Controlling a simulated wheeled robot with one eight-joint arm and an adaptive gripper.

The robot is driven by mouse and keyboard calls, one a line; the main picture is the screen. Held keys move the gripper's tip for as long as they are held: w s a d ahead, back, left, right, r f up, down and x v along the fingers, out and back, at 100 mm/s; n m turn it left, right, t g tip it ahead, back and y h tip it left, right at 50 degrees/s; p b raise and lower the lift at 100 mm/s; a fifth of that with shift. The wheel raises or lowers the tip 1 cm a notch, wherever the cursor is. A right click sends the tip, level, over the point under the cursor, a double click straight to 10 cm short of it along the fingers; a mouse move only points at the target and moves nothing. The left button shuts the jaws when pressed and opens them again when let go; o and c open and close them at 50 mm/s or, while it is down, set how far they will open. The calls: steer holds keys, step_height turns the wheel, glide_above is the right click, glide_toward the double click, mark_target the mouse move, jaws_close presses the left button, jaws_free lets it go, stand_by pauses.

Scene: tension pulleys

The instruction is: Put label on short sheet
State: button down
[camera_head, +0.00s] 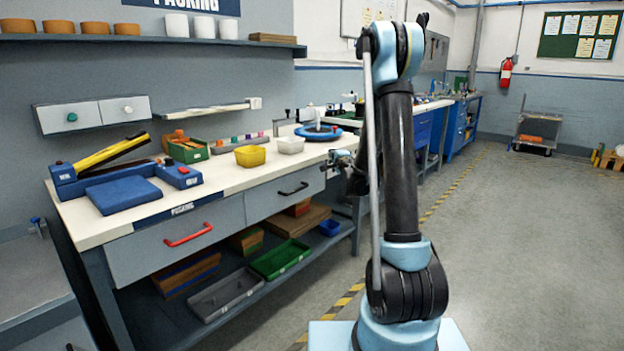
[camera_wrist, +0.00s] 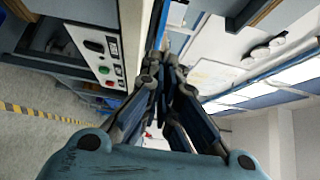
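I cannot make out a label or a short sheet with certainty in either view. My gripper (camera_head: 343,160) is at the front edge of the packing bench (camera_head: 88,218), to the right of its drawers, partly hidden by my arm. In the wrist view my gripper (camera_wrist: 166,62) has its fingers drawn together at the tips. Nothing shows between them.
A blue device with a yellow lever (camera_head: 112,152) and a blue pad (camera_head: 123,195) are at the bench's left end. A yellow bowl (camera_head: 250,156) and a white bowl (camera_head: 290,145) stand mid-bench. A green tray (camera_head: 280,259) is on the lower shelf. Floor at right is open.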

steer(key=w+d+f+m+h, duration=0.2)
steer(key=w+d+f, duration=0.3)
steer(key=d, duration=0.4)
steer(key=shift+w+f+h, duration=0.35)
steer(key=shift+f+h, duration=0.25)
steer(key=shift+f, duration=0.15)
